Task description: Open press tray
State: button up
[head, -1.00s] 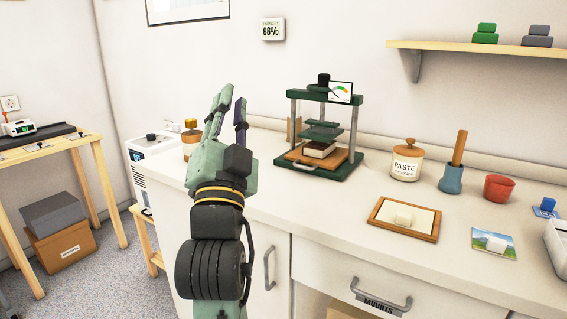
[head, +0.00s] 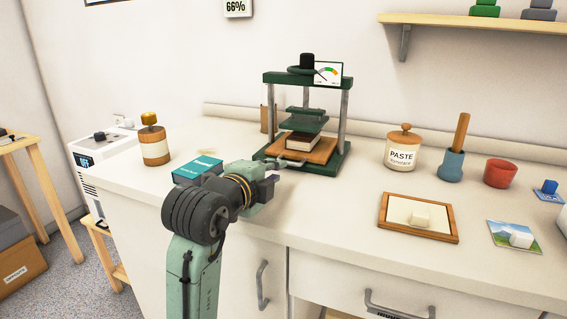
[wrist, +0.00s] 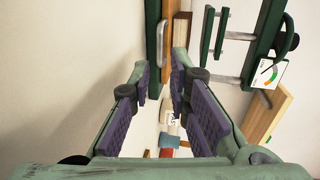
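The dark green press (head: 345,152) stands on the counter with a dial gauge on top. Its wooden tray (head: 322,153) lies low between the posts, under the raised plate, with a book-like block (head: 303,139) on it. A grey bar handle (head: 289,162) is on the tray's front. My gripper (head: 270,183) is just in front and to the left of the handle, turned toward it. In the wrist view my gripper (wrist: 160,76) is open with nothing between its purple pads. The handle (wrist: 158,37) shows just beyond the fingertips, apparently not gripped.
A teal box (head: 197,168) lies beside my wrist, and a brown jar (head: 155,146) stands farther left. Right of the press are a paste jar (head: 402,150), a blue mortar (head: 451,165), a red cup (head: 500,173) and a framed board (head: 395,222). The counter before the press is mostly clear.

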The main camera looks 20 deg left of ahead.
aim_at(286, 175)
jog(key=p+x, duration=0.1)
jog(key=x, duration=0.7)
jog(key=shift+w, duration=0.2)
jog(key=shift+c, duration=0.6)
grip_shut()
